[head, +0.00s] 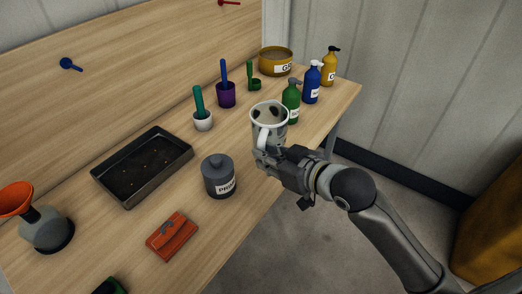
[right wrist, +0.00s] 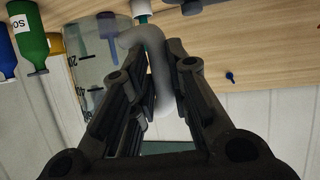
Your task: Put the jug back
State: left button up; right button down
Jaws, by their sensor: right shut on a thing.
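The jug (head: 272,112) is clear and upright, with a pale grey handle and dark marks. In the head view it is at the bench's front edge, in front of the green bottle. My right gripper (head: 266,156) is shut on the jug's handle (right wrist: 157,68). The jug's see-through body (right wrist: 88,75) shows beside the fingers in the right wrist view. Its base is partly hidden by the gripper, so I cannot tell whether it touches the bench. My left gripper is not in view.
On the wooden bench (head: 255,178), a green bottle (head: 291,103) and blue bottle (head: 312,86) stand behind the jug. A grey jar (head: 219,177), black tray (head: 140,165) and orange wallet-like item (head: 172,236) lie to the left. Bare wood shows between jar and jug.

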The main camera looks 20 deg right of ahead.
jog(key=w, duration=0.1)
jog(key=w+f, duration=0.2)
jog(key=shift+w+d+p, duration=0.2)
jog(key=shift+w+p, duration=0.15)
jog(key=w, duration=0.1)
jog(key=w+f, duration=0.1)
jog(key=w, duration=0.1)
jog(key=w+f, duration=0.1)
jog(key=w, duration=0.1)
jog(key=shift+d+f+p, duration=0.1)
jog(key=shift+d+p, duration=0.25)
jog(key=shift+d, duration=0.05)
jog(key=w+f, duration=0.1)
jog(key=f, duration=0.2)
jog(key=w+f, duration=0.2)
jog(key=f, duration=0.1)
jog(key=w+f+p, duration=0.1)
jog(key=w+f, duration=0.1)
jog(key=f, duration=0.1)
jog(key=shift+w+d+f, duration=0.1)
jog(key=shift+d+f, duration=0.05)
jog(key=shift+d, duration=0.2)
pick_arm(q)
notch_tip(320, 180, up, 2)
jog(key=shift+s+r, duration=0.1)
